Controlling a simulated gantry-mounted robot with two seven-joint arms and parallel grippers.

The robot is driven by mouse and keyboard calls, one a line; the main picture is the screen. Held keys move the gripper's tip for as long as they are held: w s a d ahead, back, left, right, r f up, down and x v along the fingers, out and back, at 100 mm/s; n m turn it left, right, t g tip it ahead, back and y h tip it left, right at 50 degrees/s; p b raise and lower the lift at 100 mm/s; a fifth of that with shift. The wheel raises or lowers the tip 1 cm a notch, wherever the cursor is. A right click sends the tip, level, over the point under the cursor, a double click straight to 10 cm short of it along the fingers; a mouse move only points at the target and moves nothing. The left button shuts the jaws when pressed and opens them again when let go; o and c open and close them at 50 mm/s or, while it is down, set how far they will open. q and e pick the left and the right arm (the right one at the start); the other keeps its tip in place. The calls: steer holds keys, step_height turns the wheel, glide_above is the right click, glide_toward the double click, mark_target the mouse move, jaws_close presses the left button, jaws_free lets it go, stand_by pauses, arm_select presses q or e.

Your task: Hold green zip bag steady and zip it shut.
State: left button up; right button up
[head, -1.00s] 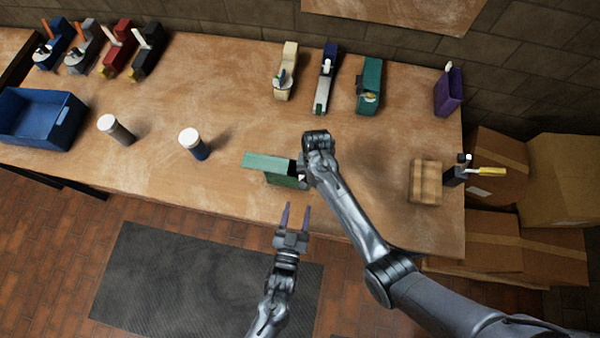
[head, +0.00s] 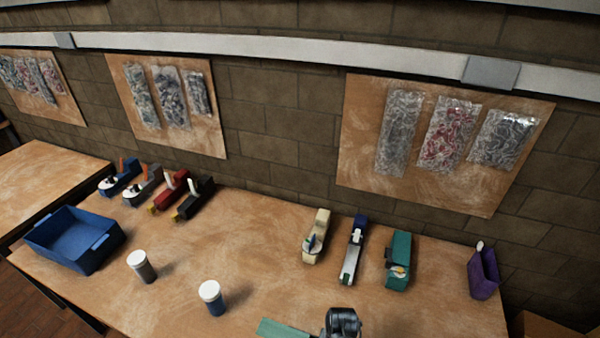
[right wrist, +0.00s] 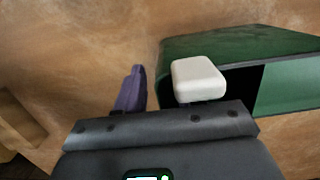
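In the head view only the top strip of the green zip bag (head: 283,328) shows at the bottom edge. The right wrist view shows the green bag (right wrist: 285,42) close up, with a dark opening and a white block-shaped tab (right wrist: 199,78) at its near end. One purple finger of my right gripper (right wrist: 160,88) stands left of the tab, with a gap between them. The other finger is hidden, apparently behind the tab. My right wrist shows at the head view's bottom edge. My left gripper is out of view.
A blue bin (head: 75,240) and two white-capped jars, one grey (head: 142,267) and one blue (head: 212,298), stand left on the table. Several small bags and tools line the back, with a purple bag (head: 484,274) at right. Wall boards (head: 350,165) hang behind.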

steer(key=shift+r, duration=0.1)
